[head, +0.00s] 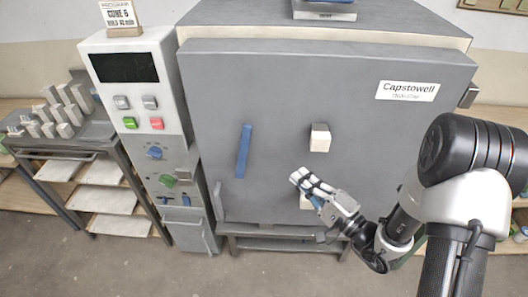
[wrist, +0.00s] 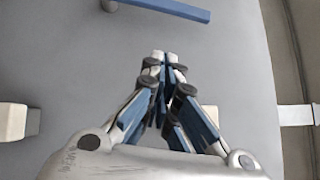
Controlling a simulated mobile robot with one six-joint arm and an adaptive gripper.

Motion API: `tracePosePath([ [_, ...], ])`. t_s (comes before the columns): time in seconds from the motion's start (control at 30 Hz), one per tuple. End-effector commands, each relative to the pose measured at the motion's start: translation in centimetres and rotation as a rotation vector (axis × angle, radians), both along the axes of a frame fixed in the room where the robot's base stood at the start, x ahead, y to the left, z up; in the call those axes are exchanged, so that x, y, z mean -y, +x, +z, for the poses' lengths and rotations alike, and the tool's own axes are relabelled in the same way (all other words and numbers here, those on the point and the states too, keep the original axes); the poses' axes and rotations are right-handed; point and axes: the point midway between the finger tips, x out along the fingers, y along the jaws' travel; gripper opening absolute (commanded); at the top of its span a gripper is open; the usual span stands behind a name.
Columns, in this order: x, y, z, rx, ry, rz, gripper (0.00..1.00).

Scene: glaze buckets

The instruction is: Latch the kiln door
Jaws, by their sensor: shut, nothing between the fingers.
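The kiln door (head: 275,85) is a large grey panel that looks closed or nearly closed; I cannot tell if it is fully seated. A blue bar handle (head: 243,150) stands nearly upright, slightly tilted, on the door's left part. Its end also shows at the top of the wrist view (wrist: 170,9). My gripper (head: 298,178) is shut and empty, in front of the door, right of and below the blue bar, apart from it. In the wrist view its fingertips (wrist: 164,57) meet, pointing toward the bar's side.
A cream block (head: 320,138) juts from the door above my gripper; another (head: 306,201) is partly hidden behind it. A control panel (head: 158,135) with buttons and knobs stands left of the kiln. A rack (head: 100,170) with shelves stands farther left. Floor in front is clear.

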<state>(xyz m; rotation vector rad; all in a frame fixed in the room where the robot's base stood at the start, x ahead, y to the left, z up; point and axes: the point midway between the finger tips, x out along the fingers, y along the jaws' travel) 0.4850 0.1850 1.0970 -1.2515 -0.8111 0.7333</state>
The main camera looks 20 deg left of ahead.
Motion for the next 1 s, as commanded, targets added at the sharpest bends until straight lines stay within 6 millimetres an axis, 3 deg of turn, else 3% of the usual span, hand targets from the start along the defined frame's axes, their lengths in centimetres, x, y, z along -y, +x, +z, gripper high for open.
tracePosePath([
  [0.37, -0.6, 0.2, 0.1, 0.0, -0.002, 0.005, 0.0],
  [0.87, -8.8, 5.2, 1.3, 0.002, 0.001, 0.008, 0.0],
  [1.0, -10.8, 4.6, 1.6, -0.002, 0.0, 0.008, 0.0],
])
